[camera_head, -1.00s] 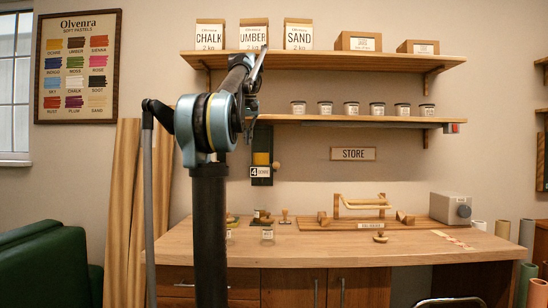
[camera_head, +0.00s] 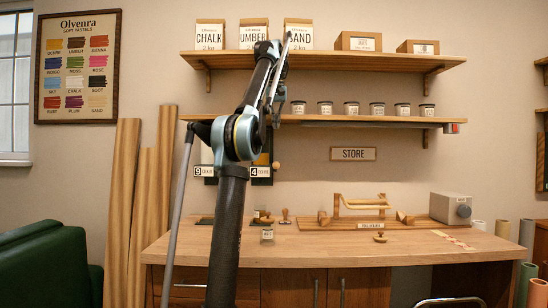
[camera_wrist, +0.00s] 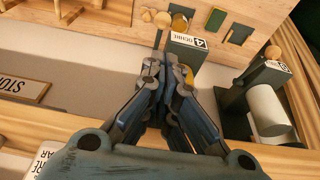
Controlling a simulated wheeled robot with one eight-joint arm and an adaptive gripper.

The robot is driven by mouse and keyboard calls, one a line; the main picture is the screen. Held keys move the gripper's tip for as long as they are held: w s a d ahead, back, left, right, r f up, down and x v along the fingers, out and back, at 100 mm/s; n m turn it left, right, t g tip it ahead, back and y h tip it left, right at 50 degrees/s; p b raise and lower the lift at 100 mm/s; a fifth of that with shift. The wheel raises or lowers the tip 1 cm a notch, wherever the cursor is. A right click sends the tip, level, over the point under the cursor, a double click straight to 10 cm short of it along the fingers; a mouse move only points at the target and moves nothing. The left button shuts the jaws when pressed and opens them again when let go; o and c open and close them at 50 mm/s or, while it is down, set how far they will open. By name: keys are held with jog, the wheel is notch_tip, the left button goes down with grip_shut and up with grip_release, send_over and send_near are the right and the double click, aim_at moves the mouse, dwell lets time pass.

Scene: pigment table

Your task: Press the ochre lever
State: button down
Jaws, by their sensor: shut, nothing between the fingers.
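My gripper (camera_wrist: 166,70) is shut and empty.
The lower shelf (camera_head: 360,120) carries several small jars.

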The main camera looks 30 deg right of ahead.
jog(key=shift+f, duration=0.1)
send_over(274, 167)
jog(key=w+d, duration=0.1)
jog(key=d, duration=0.1)
jog(key=f, duration=1.2)
jog(key=shift+a, duration=0.25)
jog(key=shift+f, duration=0.7)
